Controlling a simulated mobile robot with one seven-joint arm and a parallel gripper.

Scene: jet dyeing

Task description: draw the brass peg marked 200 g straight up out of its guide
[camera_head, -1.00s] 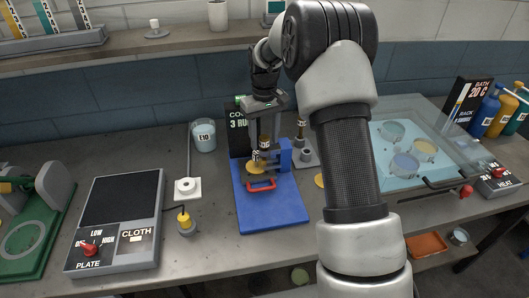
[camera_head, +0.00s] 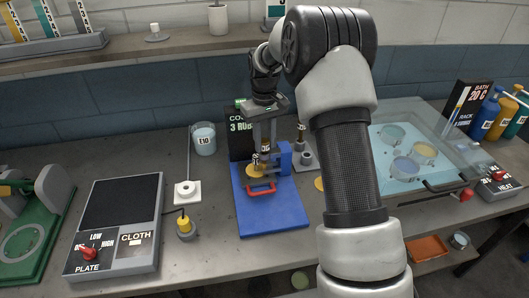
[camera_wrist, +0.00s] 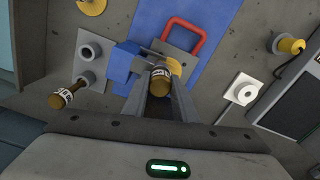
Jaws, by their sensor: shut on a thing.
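My gripper (camera_head: 266,146) is shut on a brass peg with a white label band, over the blue stand (camera_head: 275,213). In the wrist view the peg (camera_wrist: 161,82) sits between the two fingertips (camera_wrist: 163,92); its label is too small to read. A yellow brass disc (camera_head: 256,171) and a blue bracket (camera_head: 285,157) are beside and below it. The peg's lower end and the guide are largely hidden, so I cannot tell how deep it sits. A second labelled brass peg (camera_head: 301,132) stands at the right; it also shows in the wrist view (camera_wrist: 68,94).
A red handle (camera_head: 262,188) lies at the stand's front. A glass bath (camera_head: 425,178) is at the right, a hot plate (camera_head: 112,235) at the left.

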